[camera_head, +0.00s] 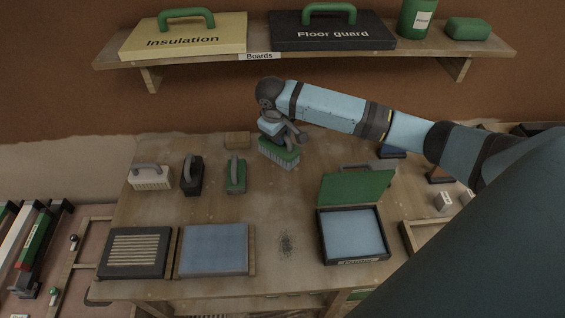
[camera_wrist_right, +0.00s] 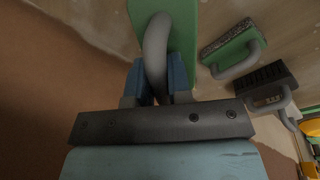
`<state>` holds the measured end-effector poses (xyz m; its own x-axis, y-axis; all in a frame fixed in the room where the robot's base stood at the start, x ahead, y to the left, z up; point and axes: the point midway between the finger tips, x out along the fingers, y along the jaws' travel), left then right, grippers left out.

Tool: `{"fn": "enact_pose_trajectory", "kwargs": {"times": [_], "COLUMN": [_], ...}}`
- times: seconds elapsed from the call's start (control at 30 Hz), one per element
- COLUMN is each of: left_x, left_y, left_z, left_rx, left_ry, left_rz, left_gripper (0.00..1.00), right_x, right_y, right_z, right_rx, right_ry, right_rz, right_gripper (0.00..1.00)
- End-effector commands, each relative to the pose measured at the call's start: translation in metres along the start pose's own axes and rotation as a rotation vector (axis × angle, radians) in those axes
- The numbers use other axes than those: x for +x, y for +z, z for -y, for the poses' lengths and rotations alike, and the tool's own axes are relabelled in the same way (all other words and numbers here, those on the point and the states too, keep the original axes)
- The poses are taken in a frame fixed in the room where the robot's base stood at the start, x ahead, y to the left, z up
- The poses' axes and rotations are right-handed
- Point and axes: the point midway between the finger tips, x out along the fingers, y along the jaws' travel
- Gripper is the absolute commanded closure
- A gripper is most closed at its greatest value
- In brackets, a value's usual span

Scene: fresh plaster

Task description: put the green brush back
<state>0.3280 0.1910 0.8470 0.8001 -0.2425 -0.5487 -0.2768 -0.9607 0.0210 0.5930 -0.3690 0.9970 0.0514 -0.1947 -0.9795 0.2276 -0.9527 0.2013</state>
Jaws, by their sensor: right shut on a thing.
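The green brush (camera_head: 281,154) has a green back, pale grey bristles and a grey loop handle. It is near the back edge of the table, bristles down. My right gripper (camera_head: 281,131) is above it and shut on its handle. In the right wrist view, the blue fingers of the gripper (camera_wrist_right: 157,82) close around the grey handle (camera_wrist_right: 156,45), with the green back (camera_wrist_right: 182,30) beyond. I cannot tell whether the bristles touch the table. My left gripper is not in view.
A cream brush (camera_head: 150,180), a black brush (camera_head: 189,178) and another green-backed tool (camera_head: 235,178) stand left of it. A small wooden block (camera_head: 237,139) is close by. An open green-lidded box (camera_head: 355,252) and blue pad (camera_head: 214,250) lie in front. A shelf (camera_head: 262,56) hangs above.

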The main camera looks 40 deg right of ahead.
Motion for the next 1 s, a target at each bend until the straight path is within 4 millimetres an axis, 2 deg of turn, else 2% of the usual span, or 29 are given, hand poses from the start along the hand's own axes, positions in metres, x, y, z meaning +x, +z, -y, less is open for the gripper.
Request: {"fn": "enact_pose_trajectory", "kwargs": {"times": [0.3, 0.47, 0.7, 1.0], "left_x": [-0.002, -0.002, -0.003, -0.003], "left_y": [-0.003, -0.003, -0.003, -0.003], "left_z": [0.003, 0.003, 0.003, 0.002], "left_rx": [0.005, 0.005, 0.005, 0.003], "left_ry": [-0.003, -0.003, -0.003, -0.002], "left_rz": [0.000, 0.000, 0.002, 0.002], "left_gripper": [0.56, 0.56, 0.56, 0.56], "right_x": [0.052, 0.063, 0.093, 0.096], "right_y": [0.001, 0.001, 0.001, 0.001], "right_z": [0.011, 0.013, 0.019, 0.020], "right_rx": [-0.001, -0.001, -0.001, -0.001], "right_ry": [0.000, 0.000, 0.000, 0.001], "right_rz": [0.003, 0.001, 0.002, 0.001], "right_gripper": [1.00, 1.00, 1.00, 1.00]}}
